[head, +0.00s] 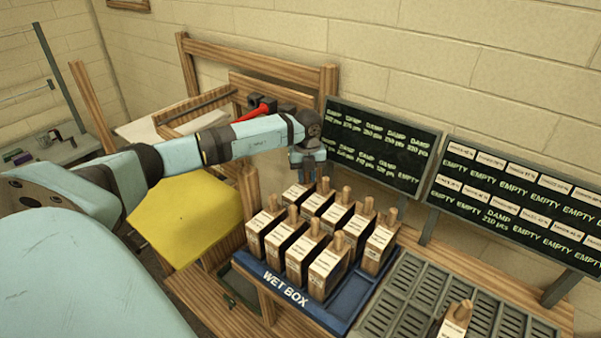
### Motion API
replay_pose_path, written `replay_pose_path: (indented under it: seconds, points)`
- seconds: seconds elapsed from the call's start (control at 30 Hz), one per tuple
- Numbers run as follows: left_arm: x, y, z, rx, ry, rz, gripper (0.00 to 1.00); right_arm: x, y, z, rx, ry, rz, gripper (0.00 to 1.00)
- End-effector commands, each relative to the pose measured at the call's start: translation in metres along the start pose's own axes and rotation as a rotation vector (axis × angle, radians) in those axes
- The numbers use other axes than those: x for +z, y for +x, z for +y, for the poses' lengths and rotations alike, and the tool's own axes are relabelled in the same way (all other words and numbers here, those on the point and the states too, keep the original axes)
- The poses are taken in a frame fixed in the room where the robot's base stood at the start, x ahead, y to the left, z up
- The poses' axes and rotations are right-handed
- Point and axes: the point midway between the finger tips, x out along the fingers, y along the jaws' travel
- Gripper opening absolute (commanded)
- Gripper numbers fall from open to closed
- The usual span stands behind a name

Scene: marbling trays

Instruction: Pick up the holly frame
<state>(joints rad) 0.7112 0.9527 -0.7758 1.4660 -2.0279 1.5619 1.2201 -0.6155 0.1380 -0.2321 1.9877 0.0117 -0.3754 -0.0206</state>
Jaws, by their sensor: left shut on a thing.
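Several pale wooden blocks with dark sides, upright pegs and small labels stand in two rows in the blue wet box (345,313). The labels are too small to read, so I cannot tell which block is the holly frame. My left gripper (307,176) points down at the far left end of the back row. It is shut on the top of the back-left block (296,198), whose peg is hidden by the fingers. That block appears to sit in its row beside its neighbours. My right gripper is not in view.
A grey slotted rack (408,290) stands right of the wet box, with one labelled block (455,320) in it. Two dark boards (375,145) (515,205) stand behind. A yellow sheet (185,218) and a wooden frame structure (255,62) lie left and behind.

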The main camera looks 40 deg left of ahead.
Motion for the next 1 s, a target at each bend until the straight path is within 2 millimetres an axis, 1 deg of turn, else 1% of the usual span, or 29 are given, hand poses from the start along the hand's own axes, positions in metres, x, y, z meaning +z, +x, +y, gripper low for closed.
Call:
replay_pose_path:
  seconds: [0.17,0.27,0.37,0.47,0.57,0.8,0.9,1.0]
  points:
    - [0.0,-0.001,0.0,-0.001,0.0,-0.001,0.0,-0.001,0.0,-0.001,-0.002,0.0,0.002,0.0]
    - [0.0,-0.005,0.0,-0.002,0.0,-0.001,0.0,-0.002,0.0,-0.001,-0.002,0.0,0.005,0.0]
    - [0.001,-0.014,0.0,-0.002,-0.001,-0.002,0.0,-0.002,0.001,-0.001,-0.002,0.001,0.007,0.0]
    - [0.001,-0.029,0.0,-0.003,-0.001,-0.004,0.0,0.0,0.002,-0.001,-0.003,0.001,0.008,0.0]
    - [0.001,-0.052,0.0,-0.004,-0.001,-0.004,0.0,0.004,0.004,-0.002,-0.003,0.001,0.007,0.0]
    - [0.001,-0.123,0.0,-0.005,0.0,-0.004,0.0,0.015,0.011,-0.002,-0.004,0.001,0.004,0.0]
    - [0.001,-0.149,0.0,-0.005,0.0,-0.004,0.0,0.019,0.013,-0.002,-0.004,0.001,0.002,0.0]
    - [0.001,-0.17,0.0,-0.004,0.0,-0.003,0.0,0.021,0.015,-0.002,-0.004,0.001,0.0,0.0]
